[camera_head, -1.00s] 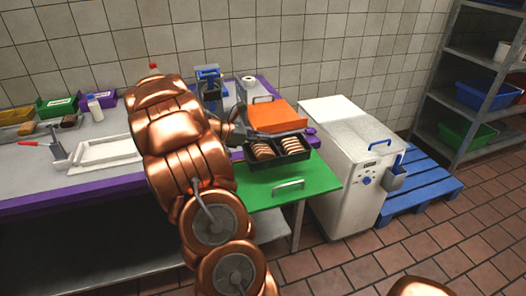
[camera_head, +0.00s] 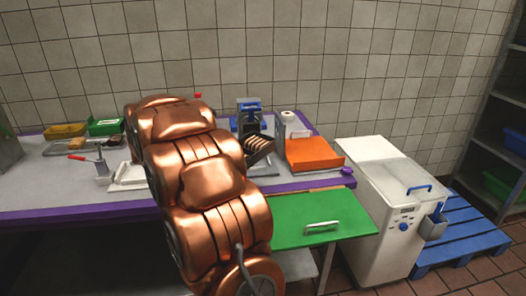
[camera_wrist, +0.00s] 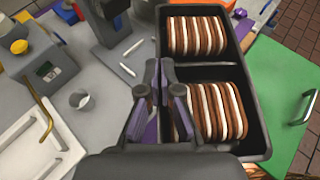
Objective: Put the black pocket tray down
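The black pocket tray (camera_wrist: 244,122) has two pockets, each holding a row of brown and cream sandwich biscuits (camera_wrist: 205,110). In the wrist view my gripper (camera_wrist: 160,85) is shut on the tray's left wall, with one finger on each side of it. In the head view the tray (camera_head: 262,156) shows just right of my copper arm, which hides part of it and the gripper. The tray is near the grey counter (camera_head: 50,180), in front of the blue-topped device (camera_head: 249,108). I cannot tell whether its underside touches the counter.
An orange board (camera_head: 314,154) lies right of the tray. A green board (camera_head: 320,217) with a handle is in front. A white shallow tray (camera_head: 128,176) is behind my arm at left. A white machine (camera_head: 375,200) stands at right.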

